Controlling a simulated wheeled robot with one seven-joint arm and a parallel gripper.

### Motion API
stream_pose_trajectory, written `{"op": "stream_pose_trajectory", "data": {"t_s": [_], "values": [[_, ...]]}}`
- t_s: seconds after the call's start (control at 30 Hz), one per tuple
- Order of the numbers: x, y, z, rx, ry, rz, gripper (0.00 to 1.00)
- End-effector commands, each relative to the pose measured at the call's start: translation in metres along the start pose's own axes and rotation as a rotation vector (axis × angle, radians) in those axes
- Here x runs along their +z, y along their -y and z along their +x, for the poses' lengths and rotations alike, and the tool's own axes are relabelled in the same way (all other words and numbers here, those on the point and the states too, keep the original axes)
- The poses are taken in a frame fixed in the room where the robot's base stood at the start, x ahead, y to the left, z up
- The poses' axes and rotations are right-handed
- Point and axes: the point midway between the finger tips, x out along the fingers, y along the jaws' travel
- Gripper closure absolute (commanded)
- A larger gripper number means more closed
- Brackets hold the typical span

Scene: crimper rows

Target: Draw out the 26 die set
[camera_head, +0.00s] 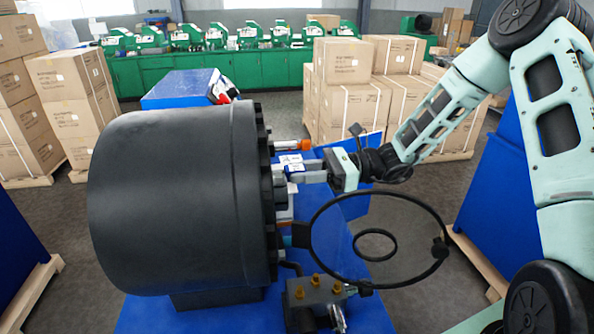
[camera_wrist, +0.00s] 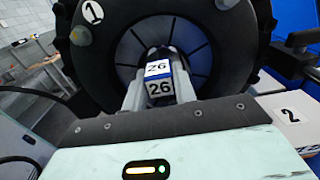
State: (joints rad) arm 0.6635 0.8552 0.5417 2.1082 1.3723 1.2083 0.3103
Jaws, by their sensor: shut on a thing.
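My gripper (camera_wrist: 160,95) is shut on the die set, one finger on each side. In the head view my gripper (camera_head: 290,172) reaches in from the right to the crimper's face, and the die set is mostly hidden there. I cannot tell whether the die set is still partly inside the opening.
A clear round guard (camera_head: 375,240) with a black rim stands right of the crimper, below my arm. A blue table (camera_head: 150,315) carries the crimper. A white label marked "2" (camera_wrist: 290,115) is at right in the wrist view. Stacked cartons (camera_head: 345,100) stand behind.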

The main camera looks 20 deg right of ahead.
Motion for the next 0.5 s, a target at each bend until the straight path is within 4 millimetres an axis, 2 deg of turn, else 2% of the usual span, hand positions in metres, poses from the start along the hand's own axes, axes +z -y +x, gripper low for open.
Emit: {"op": "stream_pose_trajectory", "data": {"t_s": [0.5], "values": [[0.004, 0.000, -0.019, 0.002, 0.009, -0.002, 1.00]]}}
